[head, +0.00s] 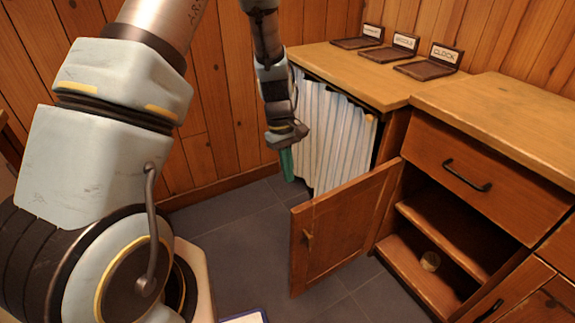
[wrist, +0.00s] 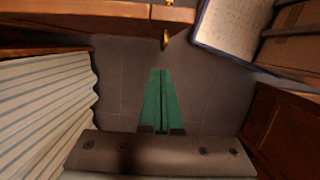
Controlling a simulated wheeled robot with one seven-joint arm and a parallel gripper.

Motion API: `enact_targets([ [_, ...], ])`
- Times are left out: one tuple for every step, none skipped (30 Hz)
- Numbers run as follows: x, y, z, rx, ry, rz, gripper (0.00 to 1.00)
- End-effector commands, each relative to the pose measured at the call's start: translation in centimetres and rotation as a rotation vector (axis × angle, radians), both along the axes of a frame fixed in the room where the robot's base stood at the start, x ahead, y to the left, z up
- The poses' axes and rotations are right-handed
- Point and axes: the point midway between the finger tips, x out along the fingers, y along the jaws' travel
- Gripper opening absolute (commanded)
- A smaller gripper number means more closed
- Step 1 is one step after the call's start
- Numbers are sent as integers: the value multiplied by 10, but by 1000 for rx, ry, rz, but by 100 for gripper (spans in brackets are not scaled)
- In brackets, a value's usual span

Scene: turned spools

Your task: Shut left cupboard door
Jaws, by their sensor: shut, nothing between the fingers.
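The left cupboard door (head: 345,232) is a reddish wooden panel that stands swung wide open from the cupboard (head: 395,145), on the left of its open shelves. A small brass knob (head: 308,236) sits near its free edge. In the wrist view the door (wrist: 100,18) runs edge-on along the top, and its knob (wrist: 165,39) points down just ahead of the fingertips. My gripper (head: 288,165) hangs fingers down in front of the striped curtain, beyond the door and apart from it. Its green fingers (wrist: 161,72) are closed together and empty.
A striped curtain (head: 325,130) hangs under the left counter, close to my gripper. Signed trays (head: 430,68) stand on that counter. A blue-edged flat item (wrist: 225,25) shows top right. Grey floor lies clear around the door.

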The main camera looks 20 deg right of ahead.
Motion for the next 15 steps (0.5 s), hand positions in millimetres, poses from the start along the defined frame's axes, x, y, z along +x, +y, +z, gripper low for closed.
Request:
enact_targets([
  [-4, 0, -12, 2, 4, 0, 0],
  [-5, 0, -18, 3, 5, 0, 0],
  [-7, 0, -26, 2, 4, 0, 0],
  [-9, -1, -33, 2, 5, 1, 0],
  [-10, -1, -38, 2, 2, 0, 0],
  [-12, -1, -46, 2, 4, 0, 0],
  [-13, -2, -51, 1, 2, 0, 0],
  [-14, -2, -56, 1, 2, 0, 0],
  [-22, -5, -52, 0, 1, -3, 0],
  [-27, -6, -51, 0, 1, -3, 0],
  [-31, -7, -51, 0, 0, -3, 0],
  [-36, -8, -51, 0, 0, -2, 0],
  [-39, -9, -52, 0, 0, -2, 0],
  [-42, -9, -52, 0, 0, -2, 0],
  [-45, -10, -52, 0, 0, -2, 0],
])
